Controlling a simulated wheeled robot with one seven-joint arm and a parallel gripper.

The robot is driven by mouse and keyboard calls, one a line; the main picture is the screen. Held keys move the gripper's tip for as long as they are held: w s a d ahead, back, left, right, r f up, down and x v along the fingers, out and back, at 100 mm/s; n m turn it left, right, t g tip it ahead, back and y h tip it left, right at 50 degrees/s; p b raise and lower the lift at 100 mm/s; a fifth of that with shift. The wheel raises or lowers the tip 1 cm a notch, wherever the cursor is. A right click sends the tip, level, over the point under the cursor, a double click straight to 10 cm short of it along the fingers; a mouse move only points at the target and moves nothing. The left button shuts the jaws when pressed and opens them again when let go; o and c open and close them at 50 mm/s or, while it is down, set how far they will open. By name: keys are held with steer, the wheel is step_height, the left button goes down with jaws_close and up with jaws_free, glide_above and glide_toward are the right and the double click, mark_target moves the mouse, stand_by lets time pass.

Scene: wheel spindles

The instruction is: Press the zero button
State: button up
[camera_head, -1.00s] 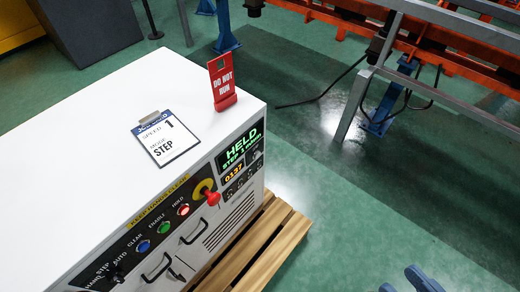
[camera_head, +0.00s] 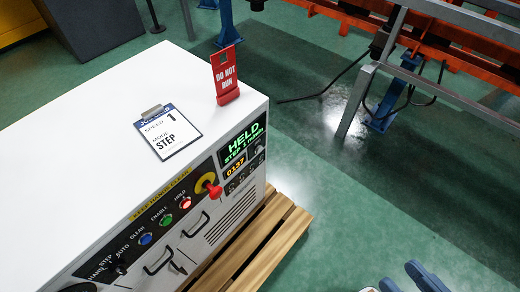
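A white control cabinet (camera_head: 110,110) fills the left side of the view. Its front panel has a blue clear button (camera_head: 145,239), a green enable button (camera_head: 165,220), a lit red hold button (camera_head: 185,203) and a red mushroom knob (camera_head: 214,191) on a yellow disc. A green HELD screen (camera_head: 243,145) sits at the right end, above a counter display (camera_head: 235,171) with orange digits. Small controls (camera_head: 243,180) beside and below the counter are too small to read, so I cannot tell which is the zero button.
A red DO NOT RUN sign (camera_head: 225,76) and a speed card (camera_head: 168,131) are on the cabinet top. A wooden pallet (camera_head: 265,245) sticks out in front. Grey and orange frames (camera_head: 440,50) stand at the back right. The green floor (camera_head: 380,200) between is clear.

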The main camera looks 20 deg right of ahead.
jaws_close()
stand_by(0.3)
stand_by(1.4)
